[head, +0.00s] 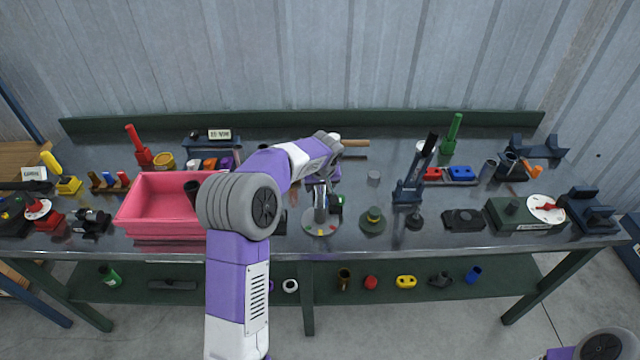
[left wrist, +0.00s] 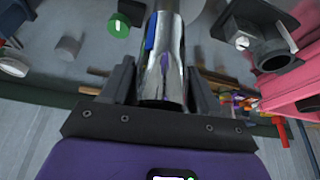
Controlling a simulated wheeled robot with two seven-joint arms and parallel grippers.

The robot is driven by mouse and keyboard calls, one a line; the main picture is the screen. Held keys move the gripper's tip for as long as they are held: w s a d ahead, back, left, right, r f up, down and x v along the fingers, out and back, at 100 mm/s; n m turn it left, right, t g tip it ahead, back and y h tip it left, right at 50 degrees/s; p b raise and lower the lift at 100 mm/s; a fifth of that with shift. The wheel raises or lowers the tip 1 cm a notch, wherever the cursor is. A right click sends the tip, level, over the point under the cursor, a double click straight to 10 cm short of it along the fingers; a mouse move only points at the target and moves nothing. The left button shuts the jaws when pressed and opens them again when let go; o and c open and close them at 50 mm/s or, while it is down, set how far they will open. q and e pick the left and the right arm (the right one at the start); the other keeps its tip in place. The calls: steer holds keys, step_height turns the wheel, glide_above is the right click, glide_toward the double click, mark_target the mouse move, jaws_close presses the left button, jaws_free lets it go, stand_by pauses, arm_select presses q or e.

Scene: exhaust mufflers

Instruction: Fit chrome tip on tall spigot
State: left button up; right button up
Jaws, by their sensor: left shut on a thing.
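My left gripper (head: 321,186) is shut on the chrome tip (head: 320,207), a shiny tube held roughly upright at the middle of the bench. In the left wrist view the chrome tip (left wrist: 163,58) lies between the two fingers of the gripper (left wrist: 163,75), with a blue mark on its side. In the head view the tip hangs over a round pale plate (head: 320,229) with coloured marks; I cannot tell whether its lower end touches anything. A spigot on that plate, if any, is hidden. My right gripper is out of view.
A tall dark-blue stand (head: 410,190) rises farther right. A pink bin (head: 150,212) is at the left. Several fixtures fill the right end (head: 520,224).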

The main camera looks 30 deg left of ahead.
arm_select(q)
steer(key=shift+f, duration=0.3)
steer(key=shift+f+b, duration=2.75)
steer(key=shift+f, duration=0.35)
steer(key=o, duration=1.1)
steer(key=shift+r, duration=0.1)
steer(key=shift+c, duration=0.2)
